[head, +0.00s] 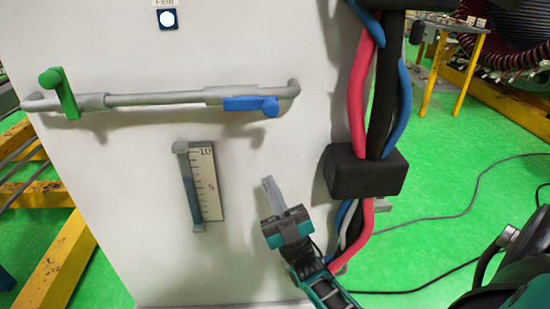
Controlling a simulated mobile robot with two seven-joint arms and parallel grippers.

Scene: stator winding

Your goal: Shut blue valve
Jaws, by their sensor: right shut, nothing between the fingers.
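The blue valve (250,104) is a blue lever on the right part of a grey horizontal pipe (155,99) on a white panel. Its lever lies along the pipe, with its round end at the right. A green valve (62,93) sits at the pipe's left end, its lever pointing down across the pipe. My right gripper (271,190) is shut and empty in front of the panel, below the blue valve and apart from it. My left gripper is not in view.
A level gauge (203,187) with a scale is on the panel, left of my right gripper. Thick red, blue and black cables (377,100) run down the panel's right edge through a black clamp (364,173). A yellow table (450,45) stands at the back right.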

